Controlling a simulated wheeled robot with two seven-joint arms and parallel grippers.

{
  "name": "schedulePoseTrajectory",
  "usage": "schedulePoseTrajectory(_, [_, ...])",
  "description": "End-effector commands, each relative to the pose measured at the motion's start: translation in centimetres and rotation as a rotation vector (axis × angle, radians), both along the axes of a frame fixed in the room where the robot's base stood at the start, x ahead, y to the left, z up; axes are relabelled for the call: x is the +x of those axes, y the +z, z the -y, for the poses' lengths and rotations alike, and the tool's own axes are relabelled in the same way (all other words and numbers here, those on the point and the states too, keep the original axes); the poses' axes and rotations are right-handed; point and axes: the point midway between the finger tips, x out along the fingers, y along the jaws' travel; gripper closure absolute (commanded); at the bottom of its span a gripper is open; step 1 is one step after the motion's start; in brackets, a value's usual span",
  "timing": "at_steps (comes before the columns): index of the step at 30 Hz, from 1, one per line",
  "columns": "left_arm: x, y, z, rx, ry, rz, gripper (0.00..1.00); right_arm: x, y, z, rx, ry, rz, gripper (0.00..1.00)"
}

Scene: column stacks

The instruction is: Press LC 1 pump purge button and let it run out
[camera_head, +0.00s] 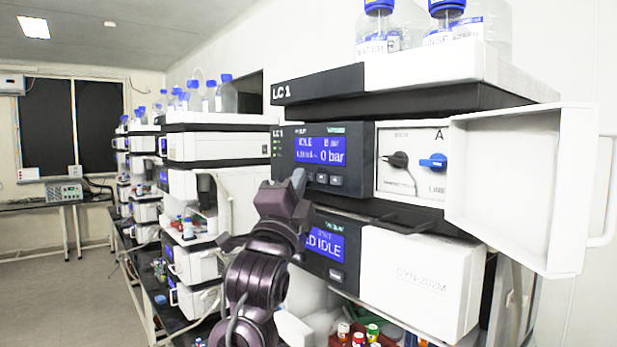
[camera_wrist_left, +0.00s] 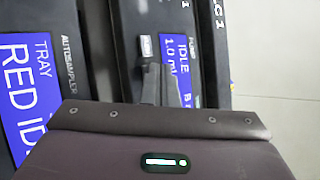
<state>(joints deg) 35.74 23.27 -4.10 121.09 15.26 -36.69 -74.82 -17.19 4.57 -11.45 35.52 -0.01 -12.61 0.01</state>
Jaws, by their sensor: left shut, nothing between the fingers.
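The LC 1 pump module (camera_head: 350,135) is in the middle of the head view. Its blue display (camera_head: 320,151) reads IDLE and 0 bar. Small dark buttons (camera_head: 335,180) sit below the display. My left gripper (camera_head: 298,182) is shut and empty, its fingertips in front of the panel at the display's lower left. In the wrist view my left fingers (camera_wrist_left: 158,84) overlap the pump display (camera_wrist_left: 180,50), beside a light-marked button (camera_wrist_left: 148,45). I cannot tell whether the tips touch the panel, and they may hide a button. My right gripper is not in view.
A white door (camera_head: 512,185) stands open at the right, beside a blue valve knob (camera_head: 433,162) and a black knob (camera_head: 398,160). The autosampler display (camera_head: 325,243) is below the pump. Solvent bottles (camera_head: 378,28) stand on top. More stacks (camera_head: 205,145) line the left; floor there is free.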

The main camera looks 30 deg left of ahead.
Motion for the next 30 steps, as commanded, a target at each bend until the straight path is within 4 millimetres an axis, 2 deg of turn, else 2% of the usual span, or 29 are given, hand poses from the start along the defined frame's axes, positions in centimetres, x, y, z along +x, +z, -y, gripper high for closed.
schedulePoseTrajectory(20, [0.4,0.0,0.2,0.001,-0.001,0.000,1.00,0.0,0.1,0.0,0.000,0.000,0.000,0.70])
schedulePoseTrajectory(30, [-0.7,-0.1,-0.3,0.001,0.000,0.000,1.00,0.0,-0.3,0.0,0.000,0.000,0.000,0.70])
